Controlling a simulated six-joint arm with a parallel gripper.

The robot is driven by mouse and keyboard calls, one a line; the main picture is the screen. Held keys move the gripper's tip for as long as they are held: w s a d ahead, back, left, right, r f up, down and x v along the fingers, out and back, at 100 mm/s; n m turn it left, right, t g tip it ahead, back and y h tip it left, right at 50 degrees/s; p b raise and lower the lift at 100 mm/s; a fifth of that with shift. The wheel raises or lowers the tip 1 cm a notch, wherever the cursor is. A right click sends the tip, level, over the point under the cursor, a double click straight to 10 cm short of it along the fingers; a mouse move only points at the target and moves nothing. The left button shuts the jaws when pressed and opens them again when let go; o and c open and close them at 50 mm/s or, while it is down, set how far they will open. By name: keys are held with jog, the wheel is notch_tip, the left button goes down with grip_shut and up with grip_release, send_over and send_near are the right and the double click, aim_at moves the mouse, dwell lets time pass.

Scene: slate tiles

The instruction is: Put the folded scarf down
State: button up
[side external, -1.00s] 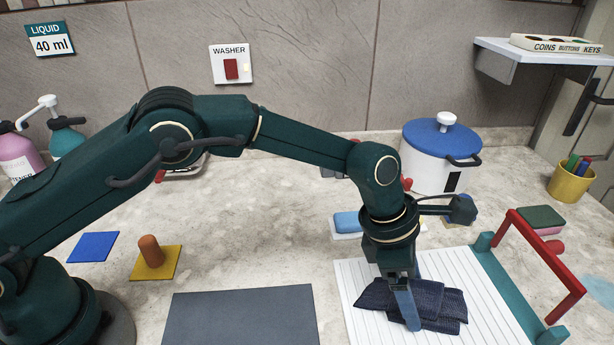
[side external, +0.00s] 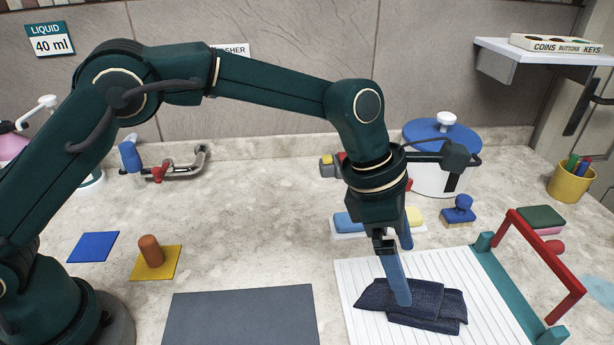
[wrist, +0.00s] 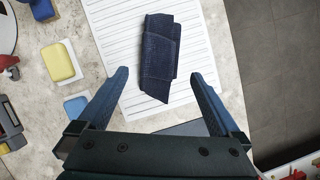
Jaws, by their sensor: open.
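The folded scarf (side external: 425,304) is dark navy and lies flat on a white ribbed board (side external: 358,277). It also shows in the wrist view (wrist: 160,57), lying on the same board (wrist: 110,38) ahead of my fingers. My gripper (side external: 403,272) is above the scarf, with its fingers spread wide and nothing between them. The wrist view shows both fingers (wrist: 161,82) apart from the scarf.
A red handle frame on a teal bar (side external: 487,262) edges the board's right side. A dark grey mat (side external: 240,318) lies to the left. Sponges (side external: 347,222), a stamp-like blue-knobbed tool (side external: 459,210) and a lidded white pot (side external: 430,180) stand behind.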

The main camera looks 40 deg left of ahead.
jog(key=s+a+r+m+t+y, duration=0.1)
jog(key=s+a+r+m, duration=0.3)
jog(key=a+r+m, duration=0.3)
jog(key=s+a+r+m+t+y, duration=0.1)
jog(key=s+a+r+m, duration=0.3)
jog(key=a, duration=0.5)
jog(key=s+a+f+m+t+y, duration=0.1)
jog(key=s+a+f+m+y, duration=0.1)
jog(key=s+a+m, duration=0.6)
jog(key=s+f+m, duration=0.1)
jog(key=s+m, duration=0.1)
jog(key=m, duration=0.1)
jog(key=shift+a+f+m+t, duration=0.25)
jog(key=shift+f+m+t, duration=0.05)
jog(key=shift+f+t, duration=0.1)
